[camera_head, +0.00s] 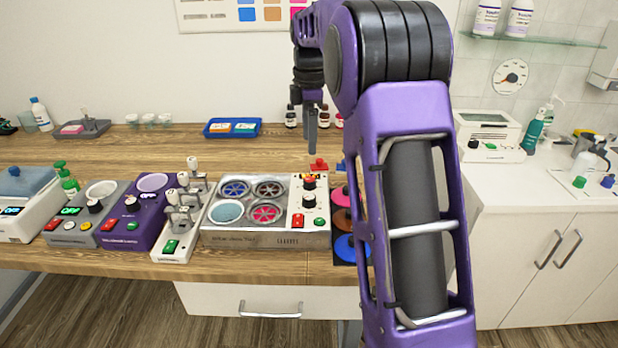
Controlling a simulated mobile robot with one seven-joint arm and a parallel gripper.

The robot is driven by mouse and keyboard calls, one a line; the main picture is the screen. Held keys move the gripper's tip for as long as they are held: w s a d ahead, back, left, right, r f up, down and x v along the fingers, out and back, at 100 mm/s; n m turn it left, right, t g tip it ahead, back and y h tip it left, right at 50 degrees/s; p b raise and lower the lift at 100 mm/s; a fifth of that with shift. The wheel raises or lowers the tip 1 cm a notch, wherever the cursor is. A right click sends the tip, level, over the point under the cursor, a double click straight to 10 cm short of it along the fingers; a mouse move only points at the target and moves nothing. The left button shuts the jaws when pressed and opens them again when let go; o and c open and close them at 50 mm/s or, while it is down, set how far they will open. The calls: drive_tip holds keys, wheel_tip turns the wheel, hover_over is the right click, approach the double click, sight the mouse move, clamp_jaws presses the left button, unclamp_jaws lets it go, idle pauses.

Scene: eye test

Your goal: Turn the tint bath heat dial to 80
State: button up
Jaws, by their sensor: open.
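The steel unit (270,240) with several round wells, some holding blue and pink, looks like the tint bath; its lettering is too small to read. A cream control panel on its right side carries an upper black dial (309,182) and a lower black dial (309,202). I cannot tell which one is the heat dial or where either points. Below them are a red switch (298,220) and a green button (319,222). My gripper (311,145) points down, above and behind the panel in the picture, apart from the dials. It is open and empty, seen side-on.
A purple unit (150,208) and a grey unit (85,228) with black knobs stand left, beside a lever device (178,240). A red object (318,165) sits behind the panel. Coloured discs (342,220) lie right, partly behind my arm. A blue tray (232,128) is at the back.

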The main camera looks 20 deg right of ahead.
sight(309, 179)
wheel_tip(309, 179, down, 11)
drive_tip(key=shift+w+f+b, duration=0.1)
drive_tip(key=shift+w+b, duration=0.05)
drive_tip(key=shift+b, duration=0.5)
clamp_jaws()
